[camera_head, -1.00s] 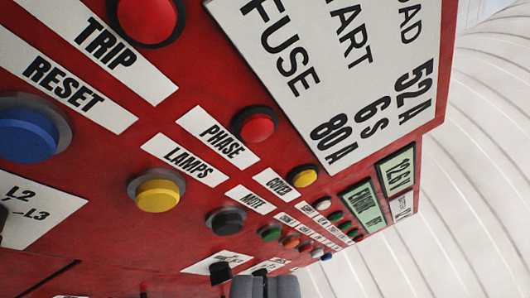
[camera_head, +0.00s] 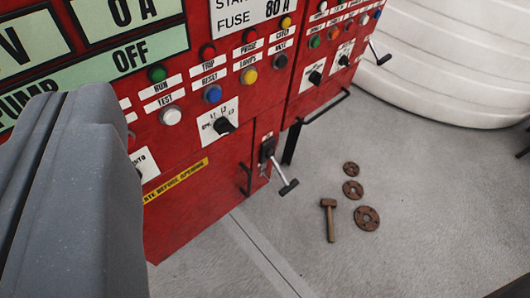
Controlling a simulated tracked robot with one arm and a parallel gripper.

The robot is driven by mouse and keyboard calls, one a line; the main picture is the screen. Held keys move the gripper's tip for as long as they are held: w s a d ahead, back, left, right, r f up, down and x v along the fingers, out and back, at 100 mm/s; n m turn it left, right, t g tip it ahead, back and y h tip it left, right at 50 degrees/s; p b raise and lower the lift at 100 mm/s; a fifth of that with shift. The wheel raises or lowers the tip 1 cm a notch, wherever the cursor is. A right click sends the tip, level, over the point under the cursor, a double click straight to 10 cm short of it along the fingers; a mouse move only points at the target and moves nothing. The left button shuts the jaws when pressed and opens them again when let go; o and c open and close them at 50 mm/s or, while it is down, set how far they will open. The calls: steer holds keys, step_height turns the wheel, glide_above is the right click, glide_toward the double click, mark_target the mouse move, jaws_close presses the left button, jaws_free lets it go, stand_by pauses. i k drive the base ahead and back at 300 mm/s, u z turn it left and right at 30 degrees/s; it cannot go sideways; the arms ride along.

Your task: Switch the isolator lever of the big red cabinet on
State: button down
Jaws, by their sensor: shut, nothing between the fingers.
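The big red cabinet (camera_head: 225,170) fills the upper left and middle, seen from above at an angle. Its isolator lever (camera_head: 280,174) sits low near the right edge of its front, below a small white label. The lever has a dark base, a pale shaft and a black crossbar grip, and points outward and down to the right. The label is too small to read, so I cannot tell the on and off marks. A large grey part of my arm blocks the left side.
A second red cabinet (camera_head: 312,88) stands behind, with its own lever (camera_head: 379,54) and a black bar below. A hammer (camera_head: 329,218) and rusty flanges (camera_head: 366,218) lie on the floor.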

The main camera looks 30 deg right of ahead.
mark_target(282, 175)
steer(key=u, duration=0.35)
steer(key=k, duration=1.5)
steer(key=z, duration=0.8)
steer(key=i, duration=0.5)
steer(key=u, duration=0.1)
